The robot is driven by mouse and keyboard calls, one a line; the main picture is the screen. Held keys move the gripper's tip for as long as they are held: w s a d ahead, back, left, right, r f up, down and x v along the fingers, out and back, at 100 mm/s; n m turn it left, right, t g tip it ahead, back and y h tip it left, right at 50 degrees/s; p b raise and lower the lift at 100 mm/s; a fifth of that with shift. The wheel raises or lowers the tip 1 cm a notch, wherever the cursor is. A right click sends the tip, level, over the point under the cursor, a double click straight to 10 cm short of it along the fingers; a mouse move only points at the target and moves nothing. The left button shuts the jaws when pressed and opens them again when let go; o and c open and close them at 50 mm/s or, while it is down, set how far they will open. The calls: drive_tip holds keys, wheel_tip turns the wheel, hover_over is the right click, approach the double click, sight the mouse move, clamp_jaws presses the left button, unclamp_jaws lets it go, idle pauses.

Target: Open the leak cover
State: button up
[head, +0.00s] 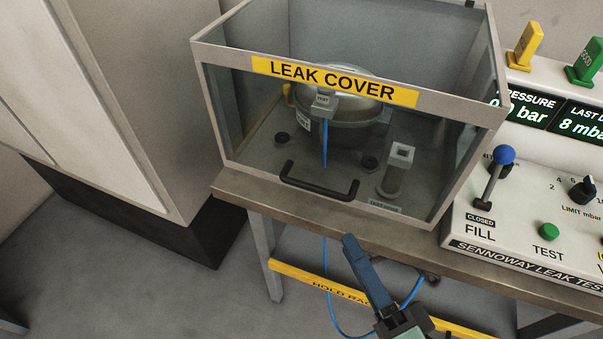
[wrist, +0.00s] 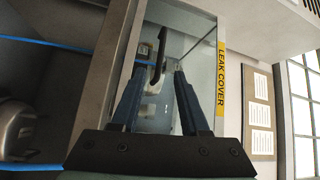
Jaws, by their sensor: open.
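The leak cover (head: 225,115) is a clear box with a pale frame and a yellow LEAK COVER label. It sits down on the bench around a silver rounded compressor (head: 340,112). Its black bar handle (head: 318,188) is low on the front panel. My gripper (head: 350,240) is open and empty, below and to the right of the handle, in front of the bench edge. In the wrist view the dark handle (wrist: 161,45) shows just beyond and between my two fingertips (wrist: 159,72), apart from them. The label (wrist: 221,83) is to the right there.
A control panel (head: 520,215) with a blue-knobbed FILL lever (head: 497,172) and a green TEST button (head: 548,231) stands at the right. A yellow hold rack rail (head: 290,272) runs below the bench. A blue hose (head: 328,290) hangs near my gripper. A large cabinet (head: 130,90) is at the left.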

sight(316, 187)
drive_tip(key=shift+m, duration=0.4)
drive_tip(key=p+x, duration=0.1)
drive_tip(key=x, duration=1.1)
drive_tip(key=shift+s+a, duration=0.1)
drive_tip(key=shift+a, duration=0.05)
clamp_jaws()
idle(0.8)
